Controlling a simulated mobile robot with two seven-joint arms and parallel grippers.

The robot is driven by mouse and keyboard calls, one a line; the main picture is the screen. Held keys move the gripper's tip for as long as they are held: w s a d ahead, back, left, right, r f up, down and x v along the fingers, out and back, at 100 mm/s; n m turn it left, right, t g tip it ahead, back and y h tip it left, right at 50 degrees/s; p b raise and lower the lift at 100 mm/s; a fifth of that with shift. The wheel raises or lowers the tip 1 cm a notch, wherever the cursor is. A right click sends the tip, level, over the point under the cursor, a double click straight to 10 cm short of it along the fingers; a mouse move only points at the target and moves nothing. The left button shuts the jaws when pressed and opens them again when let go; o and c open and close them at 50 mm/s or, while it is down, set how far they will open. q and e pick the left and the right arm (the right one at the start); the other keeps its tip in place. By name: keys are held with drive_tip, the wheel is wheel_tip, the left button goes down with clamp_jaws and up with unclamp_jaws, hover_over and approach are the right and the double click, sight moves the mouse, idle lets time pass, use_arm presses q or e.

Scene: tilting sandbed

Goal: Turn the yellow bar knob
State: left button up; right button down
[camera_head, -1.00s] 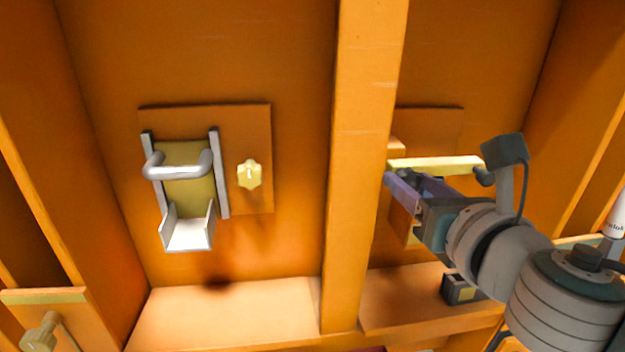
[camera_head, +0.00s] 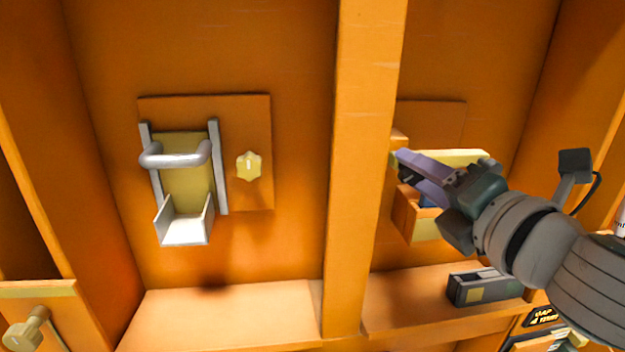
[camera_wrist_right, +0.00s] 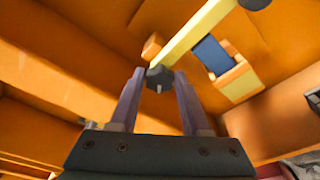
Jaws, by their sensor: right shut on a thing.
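The yellow bar knob (camera_head: 467,157) is a long pale-yellow bar, close to level, on a panel right of the orange post. It also shows in the right wrist view (camera_wrist_right: 207,32), running diagonally with a dark end piece (camera_wrist_right: 158,77). My right gripper (camera_head: 404,165) is at the bar's left end and partly covers it. In the right wrist view its two fingers (camera_wrist_right: 156,84) are on either side of the dark end piece, shut on it. The exact contact is hard to see. My left gripper is not in view.
An orange box (camera_head: 412,216) with a blue inside sits just below the bar. The orange post (camera_head: 362,180) stands close left of my gripper. A grey box (camera_head: 482,288) lies on the ledge below. Farther left are a silver-handled slide (camera_head: 184,190) and a small yellow knob (camera_head: 249,166).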

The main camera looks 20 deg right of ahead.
drive_tip(key=m+t+b, duration=0.1)
drive_tip(key=m+b, duration=0.1)
drive_tip(key=m, duration=0.3)
drive_tip(key=shift+f, duration=0.15)
drive_tip(key=m+b, duration=0.1)
drive_tip(key=m, duration=0.4)
drive_tip(key=shift+f+m+t, duration=0.1)
drive_tip(key=shift+m+t, duration=0.2)
drive_tip(key=shift+t, duration=0.1)
drive_tip(key=m, duration=0.3)
drive_tip(key=m+h, duration=0.1)
drive_tip(key=m, duration=0.2)
drive_tip(key=shift+t+b, duration=0.3)
drive_tip(key=shift+b, duration=0.1)
drive_tip(key=m, duration=0.4)
drive_tip(key=shift+a+f+h, duration=0.1)
drive_tip(key=shift+h, duration=0.3)
drive_tip(key=shift+w+m+h, duration=0.1)
drive_tip(key=shift+m+h, duration=0.3)
drive_tip(key=shift+m, duration=1.2)
drive_tip(key=c, duration=0.8)
unclamp_jaws()
drive_tip(key=shift+o, duration=0.2)
